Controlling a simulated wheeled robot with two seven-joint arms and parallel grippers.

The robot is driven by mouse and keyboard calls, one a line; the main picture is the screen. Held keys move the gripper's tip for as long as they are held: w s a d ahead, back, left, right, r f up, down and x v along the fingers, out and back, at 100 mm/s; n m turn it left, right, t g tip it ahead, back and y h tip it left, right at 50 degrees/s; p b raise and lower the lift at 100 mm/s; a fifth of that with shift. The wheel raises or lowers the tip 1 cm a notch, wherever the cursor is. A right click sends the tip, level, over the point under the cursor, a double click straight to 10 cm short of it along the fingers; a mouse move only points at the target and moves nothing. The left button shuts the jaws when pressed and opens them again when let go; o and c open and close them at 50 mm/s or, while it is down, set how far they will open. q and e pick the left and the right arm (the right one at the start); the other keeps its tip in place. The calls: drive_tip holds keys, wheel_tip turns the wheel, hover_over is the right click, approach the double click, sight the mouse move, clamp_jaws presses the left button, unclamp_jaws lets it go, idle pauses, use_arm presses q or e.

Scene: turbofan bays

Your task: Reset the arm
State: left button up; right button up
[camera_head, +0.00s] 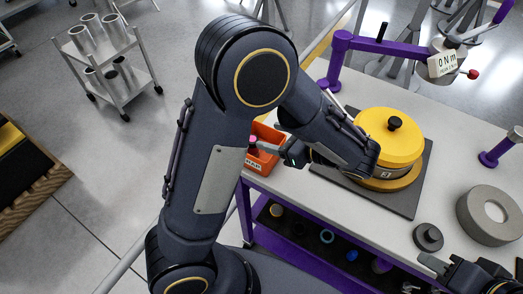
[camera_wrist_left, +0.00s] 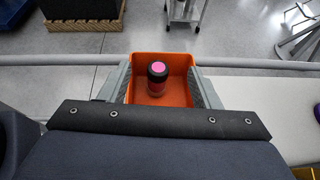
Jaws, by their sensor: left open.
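My left arm fills the middle of the head view and bends down to the table. My left gripper (camera_head: 270,146) is open at the orange bin (camera_head: 262,160), pointing left. In the left wrist view, the fingers of my left gripper (camera_wrist_left: 161,85) stand apart on either side of the orange bin (camera_wrist_left: 180,65). A black and red cylinder with a pink top (camera_wrist_left: 157,72) stands upright in the bin, between the fingers in the picture and apart from them. My right gripper (camera_head: 432,266) is at the lower right, partly cut off; its opening is unclear.
A yellow lidded housing (camera_head: 390,140) sits on a dark mat (camera_head: 345,188) beside my left forearm. A purple torque arm (camera_head: 375,45) stands behind. A cart (camera_head: 105,65) stands on the floor.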

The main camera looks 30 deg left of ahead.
use_arm(q)
drive_tip(key=shift+v, duration=1.2)
drive_tip(key=s+a+n+g+h, duration=0.4)
drive_tip(key=s+a+n+h, duration=0.3)
drive_tip(key=s, duration=0.1)
drive_tip(key=s+d+r+n+t+h, duration=0.2)
drive_tip(key=s+n+t+h, duration=0.5)
drive_tip(key=n+h, duration=0.3)
drive_tip(key=n, duration=0.4)
drive_tip(key=shift+s+r+n, duration=0.2)
drive_tip(key=shift+r+n, duration=0.05)
drive_tip(key=shift+n, duration=0.05)
